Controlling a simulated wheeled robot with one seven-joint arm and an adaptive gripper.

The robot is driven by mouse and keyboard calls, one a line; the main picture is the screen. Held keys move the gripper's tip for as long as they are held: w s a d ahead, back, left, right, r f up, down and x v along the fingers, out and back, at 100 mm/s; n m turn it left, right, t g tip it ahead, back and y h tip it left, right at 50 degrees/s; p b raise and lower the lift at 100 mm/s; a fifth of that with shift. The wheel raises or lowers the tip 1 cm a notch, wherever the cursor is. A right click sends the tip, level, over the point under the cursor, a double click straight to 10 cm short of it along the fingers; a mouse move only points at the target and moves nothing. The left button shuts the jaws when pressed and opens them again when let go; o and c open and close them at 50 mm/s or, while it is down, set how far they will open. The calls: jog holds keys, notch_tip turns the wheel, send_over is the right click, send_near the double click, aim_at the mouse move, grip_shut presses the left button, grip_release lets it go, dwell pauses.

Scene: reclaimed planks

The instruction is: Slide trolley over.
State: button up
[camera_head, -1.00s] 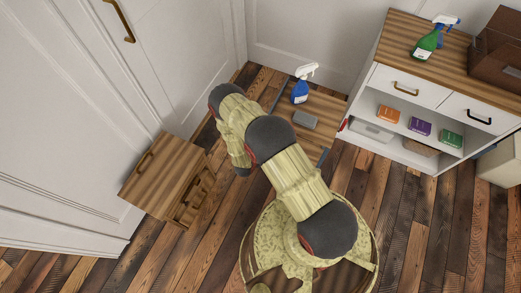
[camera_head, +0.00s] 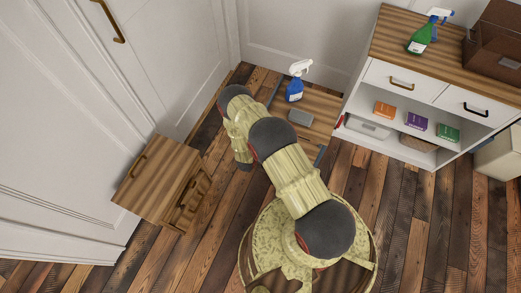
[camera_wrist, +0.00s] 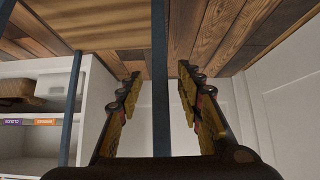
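The trolley (camera_head: 318,119) is a low wooden deck with dark bars at its edges, standing on the floor between the white door and the white cabinet. A blue spray bottle (camera_head: 294,90) and a grey block (camera_head: 300,117) rest on it. In the wrist view a dark upright bar (camera_wrist: 160,60), apparently part of the trolley, stands between the fingers of my gripper (camera_wrist: 158,80). The fingers are apart, with gaps on both sides of the bar. In the head view my arm hides the gripper and part of the trolley.
The white cabinet (camera_head: 388,72) stands close right of the trolley, with boxes on its shelf and a green spray bottle (camera_head: 421,38) on top. A small wooden cabinet (camera_head: 160,180) stands left by the door. Plank floor is clear at lower right.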

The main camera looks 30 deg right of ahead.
jog(key=shift+w+d+f, duration=0.15)
jog(key=shift+c, duration=0.3)
grip_shut()
dwell(0.3)
dwell(0.7)
